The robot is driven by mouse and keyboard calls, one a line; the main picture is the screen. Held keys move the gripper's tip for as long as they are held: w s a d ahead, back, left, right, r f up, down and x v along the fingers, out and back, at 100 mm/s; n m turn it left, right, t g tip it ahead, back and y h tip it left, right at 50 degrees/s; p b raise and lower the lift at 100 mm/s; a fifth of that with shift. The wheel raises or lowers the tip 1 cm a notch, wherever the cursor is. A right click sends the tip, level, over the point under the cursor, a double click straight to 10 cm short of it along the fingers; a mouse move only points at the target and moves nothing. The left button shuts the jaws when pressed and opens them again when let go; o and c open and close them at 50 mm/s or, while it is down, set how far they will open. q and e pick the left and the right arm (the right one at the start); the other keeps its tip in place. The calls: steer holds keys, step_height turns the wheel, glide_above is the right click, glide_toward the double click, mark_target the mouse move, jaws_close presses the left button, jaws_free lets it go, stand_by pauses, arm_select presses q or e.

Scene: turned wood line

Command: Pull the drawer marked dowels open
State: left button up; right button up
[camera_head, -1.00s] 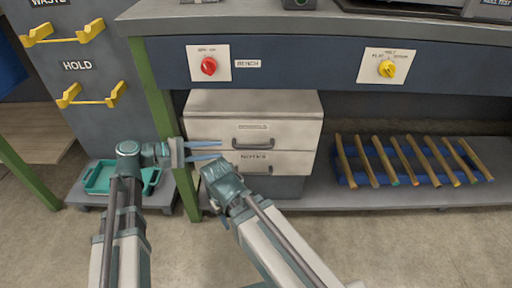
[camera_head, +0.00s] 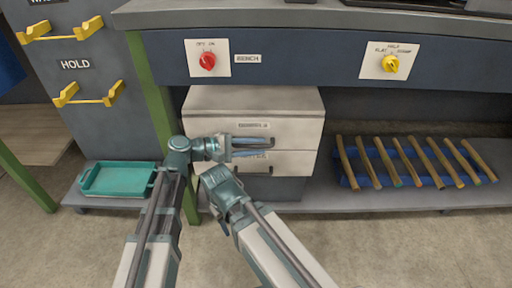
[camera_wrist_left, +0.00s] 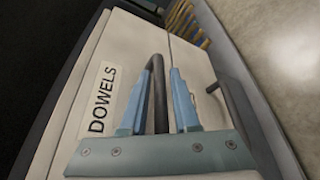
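The upper drawer (camera_head: 300,130) of a pale cabinet under the bench is closed. Its label reads DOWELS (camera_wrist_left: 102,98) in the left wrist view, and its dark bar handle (camera_wrist_left: 158,92) stands out from the front. My left gripper (camera_head: 266,147) is at this handle. In the left wrist view its two blue fingers (camera_wrist_left: 158,105) are open, one on each side of the bar, with gaps visible. In the head view the gripper partly hides the handle. My right gripper (camera_head: 216,180) is low in front of the cabinet; its fingers are not clearly visible.
A lower drawer (camera_head: 300,163) with its own handle (camera_wrist_left: 238,110) is close beside. A green bench leg (camera_head: 155,90) stands to the left, with a teal tray (camera_head: 118,178) beyond. Several wooden rods lie on a blue rack (camera_head: 375,168) to the right.

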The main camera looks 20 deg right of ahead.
arm_select(q)
jaws_close()
stand_by(1.5)
